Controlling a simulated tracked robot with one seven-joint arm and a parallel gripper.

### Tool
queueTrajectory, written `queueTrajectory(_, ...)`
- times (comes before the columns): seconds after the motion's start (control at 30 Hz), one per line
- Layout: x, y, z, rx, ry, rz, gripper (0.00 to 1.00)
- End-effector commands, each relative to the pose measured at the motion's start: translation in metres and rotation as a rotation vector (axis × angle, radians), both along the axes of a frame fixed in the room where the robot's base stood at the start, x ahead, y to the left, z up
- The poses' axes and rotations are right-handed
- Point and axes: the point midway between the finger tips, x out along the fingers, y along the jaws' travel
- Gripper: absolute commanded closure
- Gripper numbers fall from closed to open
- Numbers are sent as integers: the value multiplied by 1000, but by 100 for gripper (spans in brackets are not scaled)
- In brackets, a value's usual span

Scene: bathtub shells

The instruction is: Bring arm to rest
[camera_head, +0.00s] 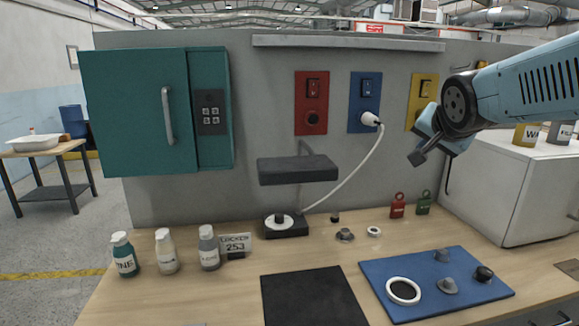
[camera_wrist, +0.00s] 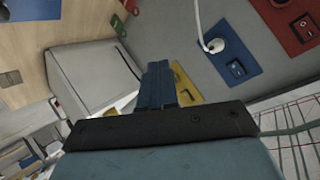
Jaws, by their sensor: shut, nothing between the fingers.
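My arm comes in from the right in the head view, light blue with dark joints. My gripper (camera_head: 418,158) is shut and empty. It hangs in the air in front of the grey wall panel, just below the yellow switch plate (camera_head: 421,97), pointing down and left. In the wrist view my gripper (camera_wrist: 157,70) shows its dark fingers together, with the yellow plate (camera_wrist: 187,86) partly hidden behind them. The blue switch plate (camera_head: 365,102) with a white plug and cable is left of my gripper.
A white cabinet (camera_head: 492,178) stands close below my arm. A dark grey shelf block (camera_head: 298,169) juts from the wall. The wooden bench (camera_head: 225,290) holds bottles, a blue mat (camera_head: 420,300) with several small parts, a black mat (camera_head: 312,297) and two padlocks. Air above the bench's front is clear.

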Motion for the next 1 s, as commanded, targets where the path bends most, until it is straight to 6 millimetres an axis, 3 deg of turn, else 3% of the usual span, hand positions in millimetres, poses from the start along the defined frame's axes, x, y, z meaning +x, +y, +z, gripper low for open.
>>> queueTrajectory(0.3,-108,32,-63,-268,370,333,100)
queueTrajectory(0.5,-151,48,-86,-344,494,519,100)
queueTrajectory(0.63,-161,52,-91,-361,521,567,100)
queueTrajectory(1.0,-162,52,-91,-363,523,570,100)
